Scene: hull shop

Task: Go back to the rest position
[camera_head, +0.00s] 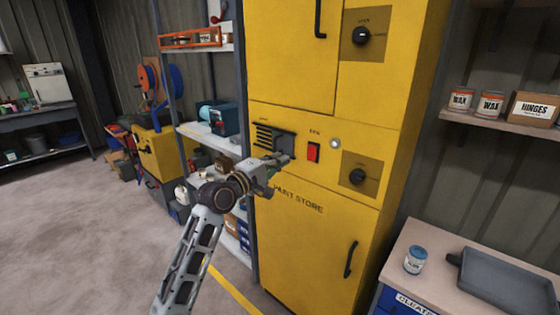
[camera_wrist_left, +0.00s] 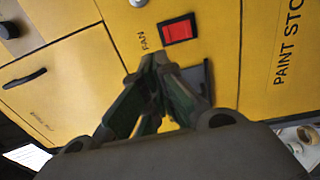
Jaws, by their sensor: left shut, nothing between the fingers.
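My left gripper (camera_head: 284,159) is shut and empty, held in front of the yellow paint store cabinet (camera_head: 312,240), near its vent and just left of a red fan switch (camera_head: 314,152). In the left wrist view the closed fingers (camera_wrist_left: 160,62) point at the yellow panel, with the red switch (camera_wrist_left: 179,30) just beyond their tips. I cannot tell whether the fingertips touch the panel. My right gripper is not in view.
Shelves with boxes and a teal case (camera_head: 222,119) stand left of the cabinet. A worktop (camera_head: 440,237) with a small jar (camera_head: 415,260) and a grey tray (camera_head: 510,282) is at lower right. A shelf (camera_head: 500,124) holds wax tins. Open floor (camera_head: 80,230) lies at left.

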